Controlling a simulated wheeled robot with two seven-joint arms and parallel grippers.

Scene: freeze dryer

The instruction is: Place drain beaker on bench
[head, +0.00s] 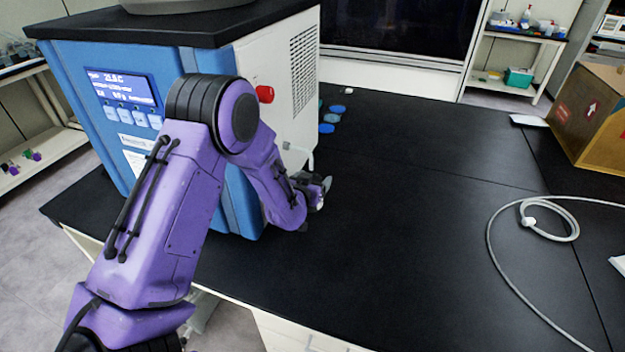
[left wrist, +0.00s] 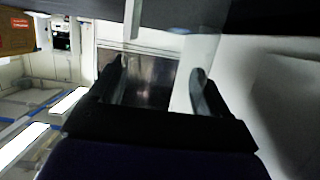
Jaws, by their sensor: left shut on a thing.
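My left gripper (head: 318,190) is low over the black bench (head: 400,235), beside the right side of the freeze dryer (head: 298,85). It is shut on the drain beaker (head: 328,184), a small clear vessel mostly hidden by the gripper. In the left wrist view the two dark fingers of the left gripper (left wrist: 155,78) stand apart with a faint clear wall of the beaker (left wrist: 203,48) at them. I cannot tell whether the beaker touches the bench. My right gripper is not in view.
A red knob (head: 265,94) and a pale drain tube (head: 302,151) are on the dryer's side, just above the gripper. Blue caps (head: 332,117) lie behind. A coiled white hose (head: 490,235) and a cardboard box (head: 590,118) are at the right. The middle of the bench is clear.

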